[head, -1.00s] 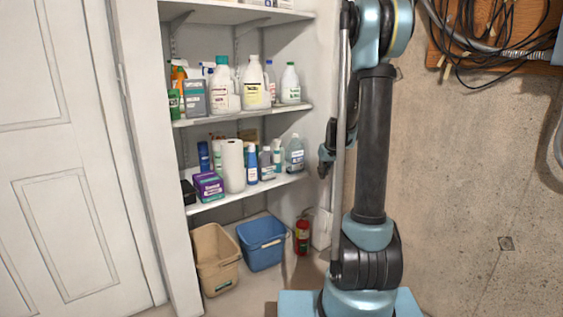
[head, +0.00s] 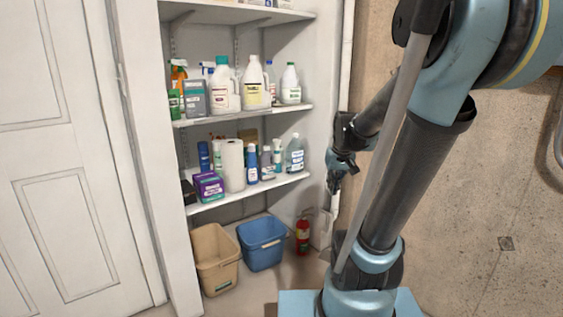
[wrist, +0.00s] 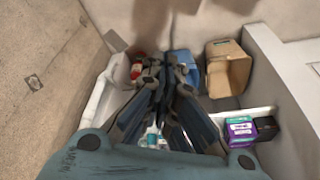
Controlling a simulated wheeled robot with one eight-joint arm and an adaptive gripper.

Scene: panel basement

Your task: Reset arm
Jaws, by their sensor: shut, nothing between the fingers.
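My gripper (head: 334,182) hangs at the end of my arm, just right of the shelf unit's edge and apart from the shelves in the head view. In the wrist view my gripper (wrist: 163,76) points away from the camera with its fingers together and nothing between them. My arm (head: 410,185) leans to the right from its base and bends back toward the shelves.
A shelf unit (head: 245,195) holds several bottles, a paper towel roll (head: 232,165) and a purple box (head: 208,187). A beige bin (head: 215,260), a blue bin (head: 262,243) and a red fire extinguisher (head: 303,234) stand on the floor below. A concrete wall (head: 500,200) is at right.

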